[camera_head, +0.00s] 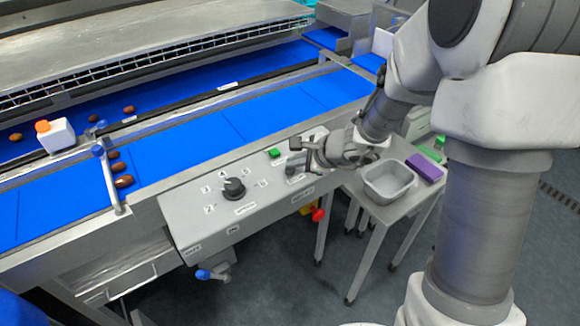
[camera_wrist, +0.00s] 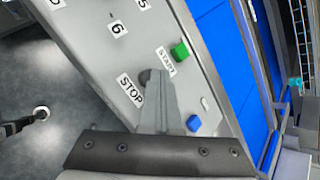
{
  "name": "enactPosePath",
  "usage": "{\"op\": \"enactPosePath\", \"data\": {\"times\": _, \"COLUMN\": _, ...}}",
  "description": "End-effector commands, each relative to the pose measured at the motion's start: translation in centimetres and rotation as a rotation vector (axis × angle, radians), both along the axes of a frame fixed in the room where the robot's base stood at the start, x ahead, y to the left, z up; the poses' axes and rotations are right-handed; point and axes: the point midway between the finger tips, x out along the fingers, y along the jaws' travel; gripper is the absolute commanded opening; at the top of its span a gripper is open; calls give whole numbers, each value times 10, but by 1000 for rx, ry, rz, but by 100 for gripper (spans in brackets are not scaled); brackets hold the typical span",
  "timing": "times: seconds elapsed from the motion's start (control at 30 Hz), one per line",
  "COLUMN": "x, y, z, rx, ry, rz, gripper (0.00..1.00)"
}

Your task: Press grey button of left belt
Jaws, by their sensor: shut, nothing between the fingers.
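The control panel (camera_head: 215,205) of the belt carries a black dial with numbers around it and a green button (camera_head: 274,153). In the wrist view, the green button (camera_wrist: 180,50) sits by the START label (camera_wrist: 165,62), and the STOP label (camera_wrist: 130,89) is on the near side of my fingertips. My gripper (camera_wrist: 158,78) is shut and empty, its tips at the panel between those labels. A dark grey rounded patch shows beside the tips; it may be the grey button, mostly hidden. I cannot tell whether the tips touch it. My gripper (camera_head: 296,160) is right of the green button in the head view.
A blue button (camera_wrist: 193,123) lies right of my fingers in the wrist view. Blue belts (camera_head: 260,115) with several dates run behind the panel. A red knob (camera_head: 318,214) is below it. A side table holds a grey bin (camera_head: 388,194) and a purple block (camera_head: 425,167).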

Motion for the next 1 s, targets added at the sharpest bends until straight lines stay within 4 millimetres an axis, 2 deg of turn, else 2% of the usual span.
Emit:
{"op": "enactPosePath", "data": {"times": 0.2, "x": 0, "y": 0, "z": 13, "rx": -1, "ry": 0, "rz": 0, "gripper": 0}}
{"op": "enactPosePath", "data": {"times": 0.63, "x": 0, "y": 0, "z": 17, "rx": 0, "ry": -1, "rz": -1, "gripper": 0}}
{"op": "enactPosePath", "data": {"times": 1.0, "x": 0, "y": 0, "z": 54, "rx": -1, "ry": -2, "rz": 1, "gripper": 0}}
